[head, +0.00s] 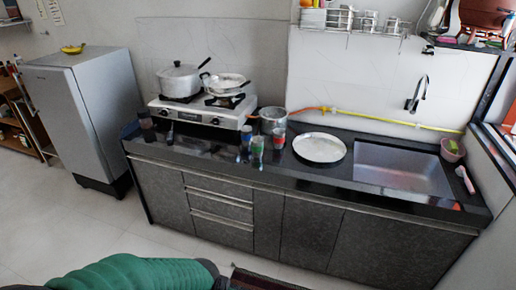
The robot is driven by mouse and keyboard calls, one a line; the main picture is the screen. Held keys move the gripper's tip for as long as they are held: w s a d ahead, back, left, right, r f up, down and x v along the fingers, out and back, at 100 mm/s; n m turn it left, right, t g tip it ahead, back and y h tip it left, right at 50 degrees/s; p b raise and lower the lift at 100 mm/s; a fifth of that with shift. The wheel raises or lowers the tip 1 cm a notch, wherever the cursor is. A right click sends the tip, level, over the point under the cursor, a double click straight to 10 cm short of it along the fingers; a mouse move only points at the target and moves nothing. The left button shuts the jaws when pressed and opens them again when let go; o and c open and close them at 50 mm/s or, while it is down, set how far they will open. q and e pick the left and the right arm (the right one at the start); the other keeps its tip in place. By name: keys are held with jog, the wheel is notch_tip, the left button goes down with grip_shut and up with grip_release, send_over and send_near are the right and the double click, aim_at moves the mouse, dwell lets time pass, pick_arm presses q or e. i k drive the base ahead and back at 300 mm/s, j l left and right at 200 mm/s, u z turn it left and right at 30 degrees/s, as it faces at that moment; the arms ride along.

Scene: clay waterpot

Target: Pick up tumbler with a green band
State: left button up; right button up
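The tumbler with a green band (257,148) stands upright near the front edge of the dark countertop (330,180), left of the middle. A tumbler with a blue band (246,138) stands close behind it on the left. A tumbler with a red band (279,138) stands to its right. Neither of my grippers is in the head view.
A gas stove (203,110) with pots is behind the tumblers on the left. A metal pot (272,121) stands behind them. A round plate (319,148) and a sink (403,172) are to the right. A fridge (82,115) stands left. A green rounded object (130,273) fills the lower left.

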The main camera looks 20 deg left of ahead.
aim_at(257, 141)
jog(key=i+j, duration=0.25)
jog(key=j, duration=0.15)
jog(key=i+j, duration=0.25)
jog(key=j, duration=0.2)
jog(key=i+j, duration=0.25)
jog(key=j, duration=0.15)
jog(key=i+j, duration=0.25)
jog(key=j, duration=0.2)
jog(key=i+j, duration=1.05)
jog(key=j, duration=0.15)
jog(key=z, duration=0.05)
